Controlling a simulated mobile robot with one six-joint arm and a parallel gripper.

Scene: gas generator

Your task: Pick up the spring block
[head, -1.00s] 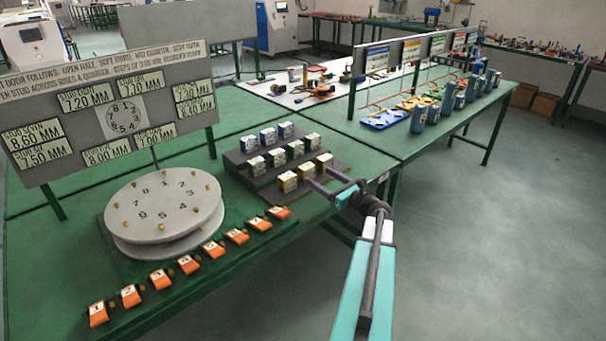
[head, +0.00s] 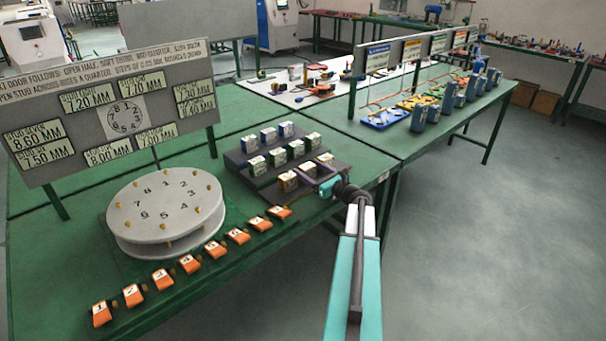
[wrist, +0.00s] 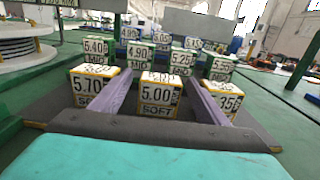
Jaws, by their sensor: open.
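Spring blocks stand in rows on a dark stepped rack (head: 238,160), which also shows in the wrist view (wrist: 262,140). In the wrist view the front row has a yellow-edged block marked 5.00 SOFT (wrist: 157,97) in the middle, a 5.70 block (wrist: 88,86) on the left and a 5.35 block (wrist: 228,98) on the right. My gripper (wrist: 160,79) is open, its purple fingers on either side of the 5.00 block. Whether they touch it I cannot tell. In the head view my gripper (head: 310,184) is at the rack's front row.
More blocks stand on the steps behind, such as a green-edged 4.90 block (wrist: 136,58). A round numbered turntable (head: 165,210) and a row of orange numbered tags (head: 190,264) are to the left. The floor to the right (head: 480,240) is clear.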

